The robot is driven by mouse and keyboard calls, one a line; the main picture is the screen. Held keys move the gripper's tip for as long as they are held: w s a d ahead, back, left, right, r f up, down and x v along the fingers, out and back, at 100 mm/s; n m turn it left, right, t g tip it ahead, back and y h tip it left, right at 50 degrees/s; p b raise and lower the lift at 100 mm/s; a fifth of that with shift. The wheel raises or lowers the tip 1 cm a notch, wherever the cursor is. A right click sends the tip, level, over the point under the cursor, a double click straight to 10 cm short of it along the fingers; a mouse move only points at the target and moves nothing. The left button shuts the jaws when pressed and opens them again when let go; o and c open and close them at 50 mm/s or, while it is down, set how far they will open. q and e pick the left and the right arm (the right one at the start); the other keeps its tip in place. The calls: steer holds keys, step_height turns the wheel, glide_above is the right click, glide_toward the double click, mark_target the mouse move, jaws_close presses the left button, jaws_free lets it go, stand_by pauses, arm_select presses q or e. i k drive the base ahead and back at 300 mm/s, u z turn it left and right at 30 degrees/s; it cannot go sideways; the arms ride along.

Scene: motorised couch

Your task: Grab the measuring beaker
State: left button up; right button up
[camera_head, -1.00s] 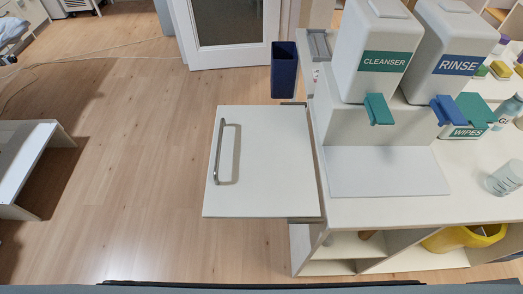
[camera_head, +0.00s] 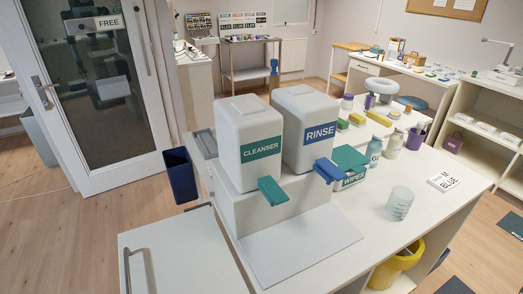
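A translucent, pale cup-like vessel (camera_head: 399,203) stands upright on the white counter (camera_head: 345,240), right of the dispensers; it looks like the measuring beaker, but no markings can be made out. Several bottles (camera_head: 376,150) stand behind it, and a small white card with black print (camera_head: 443,181) lies to its right. Neither of my grippers shows in the head view.
A cleanser dispenser (camera_head: 248,143) and a rinse dispenser (camera_head: 306,130) stand on a raised block. A green-lidded wipes box (camera_head: 350,165) is beside them. A white hinged panel (camera_head: 180,255) juts out at the lower left. A yellow bin (camera_head: 397,268) sits under the counter.

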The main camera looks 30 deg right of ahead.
mark_target(400, 199)
steer(key=z, duration=1.85)
steer(key=k, duration=0.15)
steer(key=z, duration=1.2)
